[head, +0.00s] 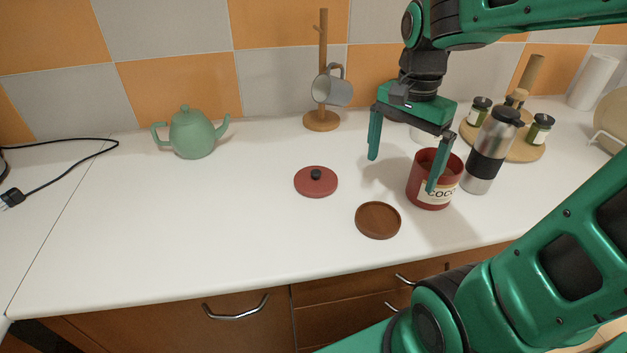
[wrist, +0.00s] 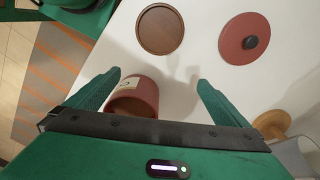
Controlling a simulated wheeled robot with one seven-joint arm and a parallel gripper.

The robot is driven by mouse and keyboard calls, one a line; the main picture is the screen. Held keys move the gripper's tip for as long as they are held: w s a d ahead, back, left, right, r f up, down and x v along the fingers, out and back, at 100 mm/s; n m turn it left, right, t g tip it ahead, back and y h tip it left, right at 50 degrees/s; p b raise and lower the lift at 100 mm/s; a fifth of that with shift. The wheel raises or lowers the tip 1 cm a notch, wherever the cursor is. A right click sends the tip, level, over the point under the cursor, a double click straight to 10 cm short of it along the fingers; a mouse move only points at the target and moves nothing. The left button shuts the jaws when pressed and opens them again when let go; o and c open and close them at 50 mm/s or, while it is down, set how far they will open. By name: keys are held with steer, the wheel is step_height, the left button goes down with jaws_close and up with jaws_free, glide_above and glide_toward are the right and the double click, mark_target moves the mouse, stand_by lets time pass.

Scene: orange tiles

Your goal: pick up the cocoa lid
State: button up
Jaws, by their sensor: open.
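The cocoa lid (head: 316,182) is a flat red disc with a black knob, lying on the white counter left of the cocoa canister. It also shows at the upper right in the wrist view (wrist: 243,40). The red cocoa canister (head: 431,187) stands upright and open at the top, with a cream label. In the wrist view the canister (wrist: 137,97) is partly hidden by my gripper. My gripper (head: 402,174) is open and empty, above the counter. In the head view one finger overlaps the canister; the other is to its left. I cannot tell whether the finger touches it.
A brown round coaster (head: 378,220) lies between lid and front edge. A steel flask (head: 491,152) stands right of the canister. A mug tree (head: 322,118) with a grey mug (head: 332,90) stands behind the lid. A green teapot (head: 191,133) is far left. The counter left of the lid is clear.

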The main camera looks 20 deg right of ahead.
steer(key=w+a+r+m, duration=0.2)
steer(key=w+a+m, duration=0.3)
steer(key=w+a, duration=0.15)
steer(key=m, duration=0.4)
glide_toward(318, 171)
steer(key=shift+d+f, duration=0.1)
steer(key=shift+d, duration=0.15)
step_height(318, 171, down, 10)
steer(key=shift+a+f, duration=0.1)
steer(key=c, duration=1.1)
